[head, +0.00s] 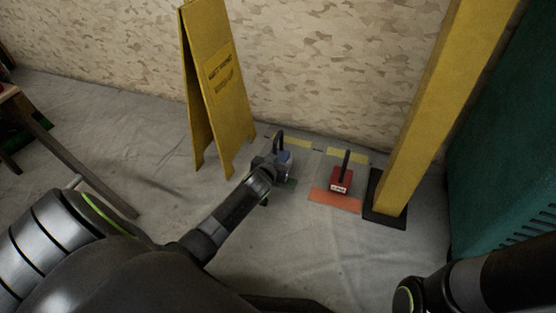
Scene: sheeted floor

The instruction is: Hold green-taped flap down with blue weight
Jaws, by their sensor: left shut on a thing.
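My left gripper (275,162) is shut on the blue weight (286,158), whose dark handle stands up behind the fingers. The gripper hides much of the weight. Green tape (291,183) shows on the floor sheet just below the weight, with a small green bit also showing at the other side of my wrist. My arm covers the middle of this tape. I cannot tell whether the weight touches the sheet or hangs just above it. My right arm shows at the bottom right, but its gripper is out of view.
A red weight (341,181) with an upright handle stands by orange tape (334,200). A yellow folding sign (221,85) stands left of the blue weight. A yellow post (435,110) on a black base (385,208) and a green cabinet (508,150) stand right. A wooden stool is far left.

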